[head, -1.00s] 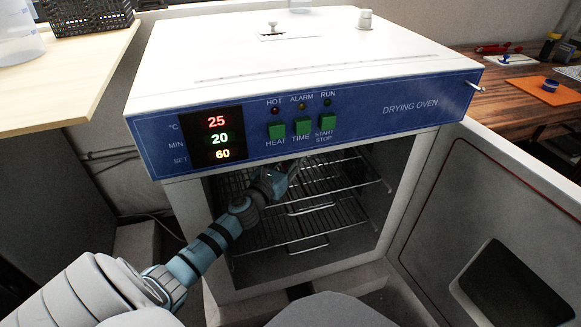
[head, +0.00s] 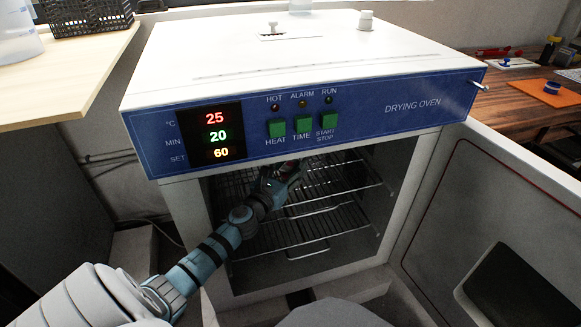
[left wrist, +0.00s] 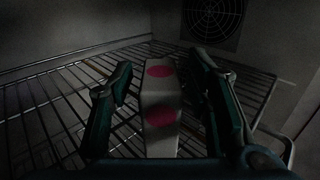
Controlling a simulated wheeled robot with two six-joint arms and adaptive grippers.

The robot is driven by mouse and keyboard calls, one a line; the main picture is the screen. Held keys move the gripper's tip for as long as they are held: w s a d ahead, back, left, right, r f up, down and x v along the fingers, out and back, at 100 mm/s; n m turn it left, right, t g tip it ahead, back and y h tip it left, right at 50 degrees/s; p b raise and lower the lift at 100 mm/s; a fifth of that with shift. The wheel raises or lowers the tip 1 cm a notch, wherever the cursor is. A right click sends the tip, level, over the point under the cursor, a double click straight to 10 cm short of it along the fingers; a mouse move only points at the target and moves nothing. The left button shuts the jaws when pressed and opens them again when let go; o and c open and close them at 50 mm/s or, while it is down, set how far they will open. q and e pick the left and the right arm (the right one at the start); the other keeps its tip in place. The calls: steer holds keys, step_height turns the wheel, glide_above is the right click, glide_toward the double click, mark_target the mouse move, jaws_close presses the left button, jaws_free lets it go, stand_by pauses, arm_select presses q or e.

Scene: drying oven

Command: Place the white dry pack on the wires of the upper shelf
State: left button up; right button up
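The white dry pack (left wrist: 161,115) with pink dots is on the wires of a shelf in the left wrist view, between my left gripper's fingers. My left gripper (left wrist: 163,68) is open, with a gap on each side of the pack. In the head view my left gripper (head: 284,172) is inside the oven at the level of the upper shelf (head: 340,192), under the control panel. The pack is mostly hidden there. My right gripper is not in view.
The drying oven (head: 300,60) has its door (head: 490,200) open to the right. A lower wire shelf (head: 310,228) is below. The panel edge lies just above my arm. A round vent (left wrist: 213,18) is on an inner wall.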

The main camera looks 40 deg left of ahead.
arm_select(q)
steer(key=shift+r, duration=0.15)
steer(key=s+d, duration=0.2)
steer(key=s, duration=1)
